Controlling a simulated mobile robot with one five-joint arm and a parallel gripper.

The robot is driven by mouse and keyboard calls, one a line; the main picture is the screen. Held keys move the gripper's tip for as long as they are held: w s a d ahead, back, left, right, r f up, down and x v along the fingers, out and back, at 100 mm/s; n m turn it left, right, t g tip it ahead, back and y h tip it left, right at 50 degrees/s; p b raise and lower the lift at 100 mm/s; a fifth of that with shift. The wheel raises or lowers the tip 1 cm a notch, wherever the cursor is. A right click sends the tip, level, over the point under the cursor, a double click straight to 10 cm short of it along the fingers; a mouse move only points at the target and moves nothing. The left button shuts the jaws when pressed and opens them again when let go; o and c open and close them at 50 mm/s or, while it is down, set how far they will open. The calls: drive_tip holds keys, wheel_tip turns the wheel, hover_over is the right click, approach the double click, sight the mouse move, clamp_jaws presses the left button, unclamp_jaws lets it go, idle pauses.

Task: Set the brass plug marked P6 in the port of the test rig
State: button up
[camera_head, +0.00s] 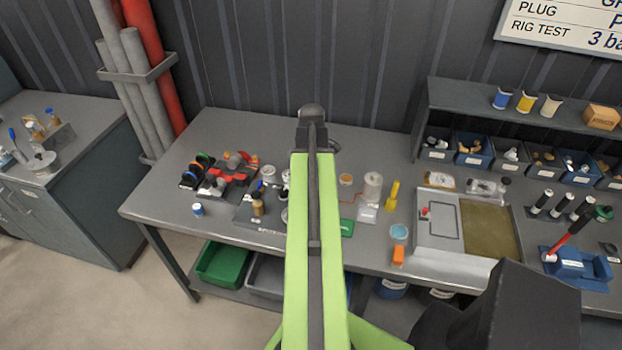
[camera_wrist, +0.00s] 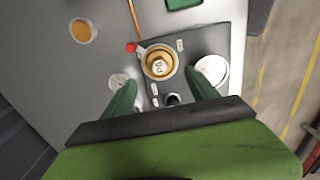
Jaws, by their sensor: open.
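In the wrist view, a round brass piece (camera_wrist: 158,63) with a pale marked top sits on a grey plate (camera_wrist: 186,28). The mark looks like P6 but is too blurred to be sure. I cannot tell whether the piece sits in a port. My gripper (camera_wrist: 163,87) is open, its green fingers apart and empty, with the brass piece just beyond and between the tips. In the head view, my arm hides part of this area.
A round white-topped part (camera_wrist: 210,70) lies close to the right finger, and a clear round part (camera_wrist: 122,85) close to the left one. An orange-filled cup (camera_wrist: 83,31) stands farther off.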

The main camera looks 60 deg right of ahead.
wheel_tip(320, 180, up, 6)
drive_tip(key=p, duration=0.4)
drive_tip(key=shift+r+p, duration=0.2)
drive_tip(key=shift+p, duration=0.1)
drive_tip(key=w+a+m, duration=0.1)
drive_tip(key=w+a, duration=0.8)
drive_tip(key=a, duration=0.4)
drive_tip(key=w+a+m, duration=0.1)
drive_tip(key=w+a, duration=0.9)
drive_tip(key=a, duration=0.4)
drive_tip(key=w+a+m, duration=0.1)
drive_tip(key=w+a, duration=0.1)
drive_tip(key=a, duration=2.1)
drive_tip(key=shift+w+a, duration=0.15)
drive_tip(key=shift+w, duration=0.05)
